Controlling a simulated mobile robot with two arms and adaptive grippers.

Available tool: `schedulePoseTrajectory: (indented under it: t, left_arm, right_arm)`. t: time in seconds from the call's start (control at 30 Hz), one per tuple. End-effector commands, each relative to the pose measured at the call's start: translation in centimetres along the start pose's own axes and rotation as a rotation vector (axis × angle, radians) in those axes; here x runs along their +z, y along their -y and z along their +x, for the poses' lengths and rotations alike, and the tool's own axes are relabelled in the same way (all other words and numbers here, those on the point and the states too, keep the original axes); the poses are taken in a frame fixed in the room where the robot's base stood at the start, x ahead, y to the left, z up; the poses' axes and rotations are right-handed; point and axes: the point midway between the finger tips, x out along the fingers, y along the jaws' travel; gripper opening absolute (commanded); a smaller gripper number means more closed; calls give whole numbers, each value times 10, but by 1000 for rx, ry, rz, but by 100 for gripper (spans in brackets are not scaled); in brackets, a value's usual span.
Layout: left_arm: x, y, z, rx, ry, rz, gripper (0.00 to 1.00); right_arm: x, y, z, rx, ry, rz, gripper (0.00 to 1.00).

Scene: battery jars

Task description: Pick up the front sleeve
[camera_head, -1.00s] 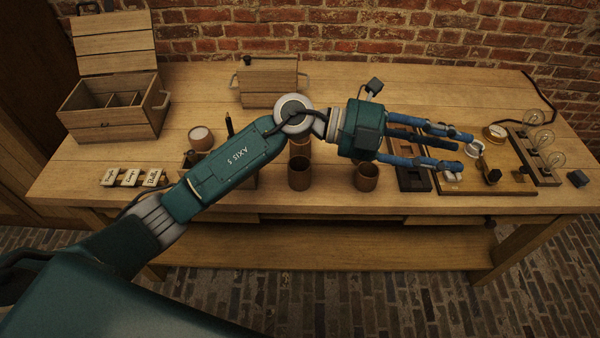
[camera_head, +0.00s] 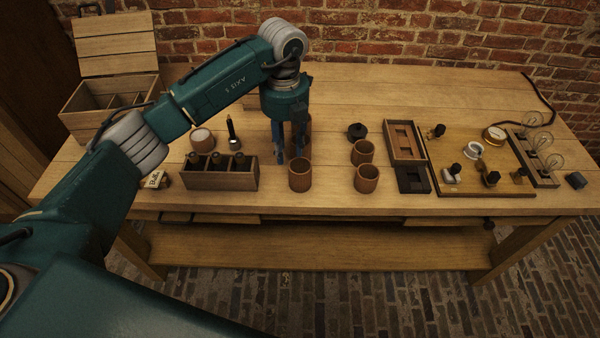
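A reddish-brown cylinder (camera_head: 307,126), which looks like a sleeve, stands behind the front-left jar (camera_head: 300,175); my fingers partly hide it. I cannot tell for sure whether it is the front sleeve. My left gripper (camera_head: 289,152) points straight down with its blue fingers apart. They are in front of and beside the cylinder, above the table, just behind the front-left jar. No grip on anything shows. My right gripper is not in view.
Two more brown jars (camera_head: 366,179) (camera_head: 362,153) stand to the right. A wooden rack (camera_head: 220,181) with dark-topped pieces stands to the left. Farther right are a tray (camera_head: 404,143) and a board with bulbs (camera_head: 466,184). The back of the table is mostly clear.

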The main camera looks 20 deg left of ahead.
Motion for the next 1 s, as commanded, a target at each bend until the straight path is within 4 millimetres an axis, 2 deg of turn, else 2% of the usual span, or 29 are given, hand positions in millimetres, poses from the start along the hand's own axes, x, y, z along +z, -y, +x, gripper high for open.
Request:
schedulePoseTrajectory:
  t: [0.23, 0.4, 0.67, 0.83, 1.0]
  left_arm:
    - [-3, -3, 29, 0, -6, 1, 33]
    - [-2, -2, 50, -2, -2, 2, 33]
    - [-2, -2, 53, -2, 0, 3, 33]
    - [-2, -2, 53, -2, 0, 3, 2]
    - [-2, -2, 53, -2, 0, 3, 0]
  right_arm:
    - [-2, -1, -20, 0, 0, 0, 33]
    - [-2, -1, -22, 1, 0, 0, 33]
    - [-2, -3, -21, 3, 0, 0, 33]
    - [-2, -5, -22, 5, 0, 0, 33]
    - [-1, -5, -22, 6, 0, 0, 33]
